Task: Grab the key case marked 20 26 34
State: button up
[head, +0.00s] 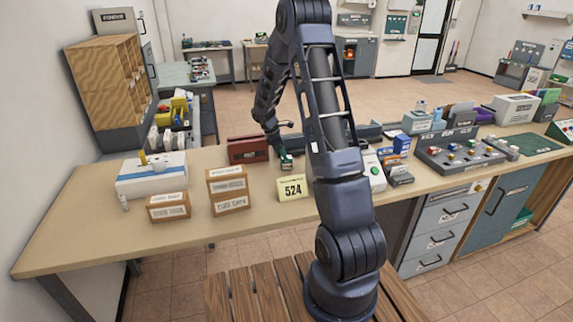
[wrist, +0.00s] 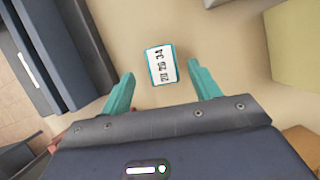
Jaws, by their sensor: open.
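The key case (wrist: 160,66) is a small white-faced block with teal edges, and its marking reads 20 26 34 in the wrist view. It lies on the beige counter, face up and slightly tilted in the picture. My gripper (wrist: 162,76) is open, with one teal finger to the left of the case and one to the right, and a gap on each side. The case lies near the fingertip ends. In the head view my gripper (head: 286,158) hangs low over the counter behind the yellow 524 sign (head: 293,188). The case cannot be made out clearly there.
A red-brown box (head: 247,149) stands just left of my gripper. Brown labelled boxes (head: 228,190) stand at the front left of the counter (head: 90,215). A dark box (wrist: 60,50) and a yellowish block (wrist: 300,45) flank the wrist view. Several devices fill the right side.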

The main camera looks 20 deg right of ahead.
aim_at(287, 163)
jog(key=shift+x, duration=2.9)
jog(key=shift+s, duration=0.15)
jog(key=c, duration=1.1)
